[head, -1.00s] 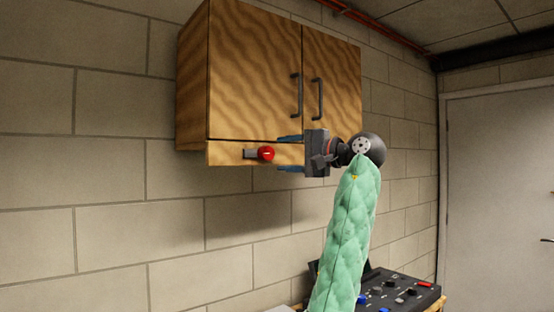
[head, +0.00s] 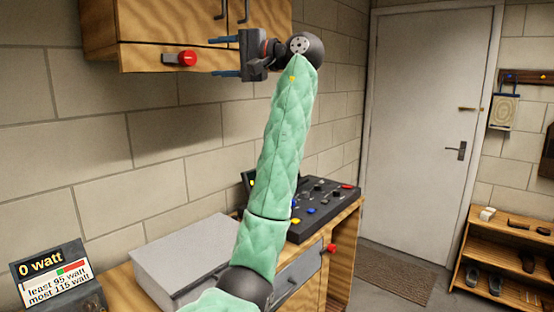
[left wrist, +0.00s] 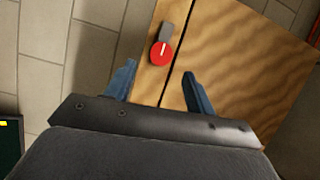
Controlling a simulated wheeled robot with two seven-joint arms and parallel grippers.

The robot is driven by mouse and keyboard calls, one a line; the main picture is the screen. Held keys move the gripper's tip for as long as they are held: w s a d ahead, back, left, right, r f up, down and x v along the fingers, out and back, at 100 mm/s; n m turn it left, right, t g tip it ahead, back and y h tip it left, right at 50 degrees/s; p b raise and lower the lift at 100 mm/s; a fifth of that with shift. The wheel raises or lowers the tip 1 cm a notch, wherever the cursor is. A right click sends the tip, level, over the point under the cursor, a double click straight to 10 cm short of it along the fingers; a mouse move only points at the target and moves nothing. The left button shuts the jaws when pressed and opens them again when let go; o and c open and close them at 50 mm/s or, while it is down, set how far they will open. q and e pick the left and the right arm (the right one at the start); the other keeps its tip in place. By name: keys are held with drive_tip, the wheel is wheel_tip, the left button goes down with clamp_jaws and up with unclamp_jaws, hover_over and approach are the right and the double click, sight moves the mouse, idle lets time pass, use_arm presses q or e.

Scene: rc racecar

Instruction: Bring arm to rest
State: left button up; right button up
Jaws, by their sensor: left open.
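My left gripper (head: 212,57) is open and empty in the head view, at the end of my green-sleeved left arm. Its two blue fingers point left at a red knob (head: 187,58) on the lower front strip of the wooden wall cabinet (head: 140,57). A small gap shows between the fingertips and the knob. In the left wrist view, the open gripper (left wrist: 158,70) has the red knob (left wrist: 161,53) beyond its fingertips, with a white mark on its face. My right gripper is not in view.
Below stand a grey box (head: 180,257), a black control panel (head: 315,205) with coloured knobs and a display (head: 52,280) reading "0 watt", least 95, most 115. A door (head: 425,130) and a wooden shoe rack (head: 505,265) are at the right. Free air lies between arm and door.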

use_arm(q)
drive_tip(key=s+d+f+t+h, duration=0.1)
drive_tip(key=s+f+t+h, duration=0.35)
drive_tip(key=f, duration=1.05)
drive_tip(key=s+d+f+h, duration=0.15)
drive_tip(key=f+h, duration=0.65)
drive_tip(key=f, duration=0.8)
drive_tip(key=s+d+f+t+h, duration=0.15)
drive_tip(key=s+f+h, duration=0.4)
drive_tip(key=f, duration=0.95)
drive_tip(key=s+a+f+g+h, duration=0.1)
drive_tip(key=s+a+f+g, duration=0.1)
drive_tip(key=s+f, duration=0.9)
drive_tip(key=s+a+f+g, duration=0.1)
drive_tip(key=s+f+g, duration=0.2)
drive_tip(key=s+f, duration=0.8)
drive_tip(key=s+a+f+g, duration=0.1)
drive_tip(key=s+f+g, duration=0.3)
drive_tip(key=s+f, duration=1.1)
wheel_tip(320, 180, down, 2)
drive_tip(key=shift+s+f, duration=0.15)
drive_tip(key=shift+f, duration=0.1)
